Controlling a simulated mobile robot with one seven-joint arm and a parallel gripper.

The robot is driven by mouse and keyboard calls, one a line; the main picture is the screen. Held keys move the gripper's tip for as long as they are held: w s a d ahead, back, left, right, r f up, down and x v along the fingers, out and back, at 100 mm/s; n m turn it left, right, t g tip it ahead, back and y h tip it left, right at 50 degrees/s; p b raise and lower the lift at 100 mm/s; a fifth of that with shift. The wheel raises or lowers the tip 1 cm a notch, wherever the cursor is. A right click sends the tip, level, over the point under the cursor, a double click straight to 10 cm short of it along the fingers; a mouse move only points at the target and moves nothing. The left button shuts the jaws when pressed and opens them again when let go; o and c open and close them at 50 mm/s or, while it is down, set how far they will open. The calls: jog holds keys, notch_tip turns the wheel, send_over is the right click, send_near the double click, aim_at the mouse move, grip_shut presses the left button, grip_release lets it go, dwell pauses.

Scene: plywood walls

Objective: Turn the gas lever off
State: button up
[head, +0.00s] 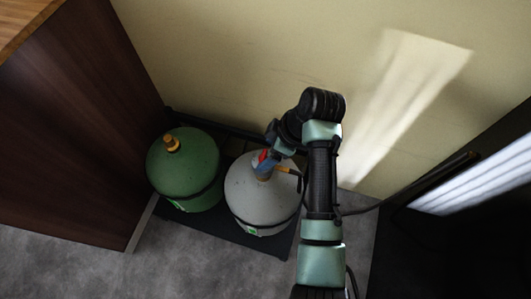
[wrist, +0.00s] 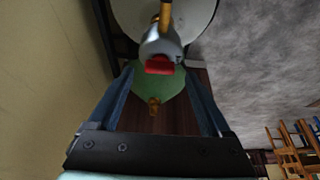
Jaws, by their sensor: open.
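The gas lever is a small red handle (head: 262,156) on a grey valve at the top of the light grey gas cylinder (head: 247,201). In the wrist view the red lever (wrist: 159,66) sits at the end of the grey regulator (wrist: 161,45), roughly between my two fingertips. My gripper (wrist: 159,72) is open, with one blue finger on each side of the lever. I cannot tell whether a finger touches it. In the head view my gripper (head: 265,163) is over the cylinder top, and my wrist partly hides the valve.
A green cylinder (head: 184,169) with a brass valve stands left of the grey one on a dark tray (head: 238,240). An orange-brown hose piece (head: 290,171) leaves the valve. A brown cabinet (head: 75,130) is at left, a pale wall (head: 240,65) behind, a dark appliance at right.

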jog(key=shift+x, duration=0.95)
grip_shut()
jog(key=shift+r, duration=0.1)
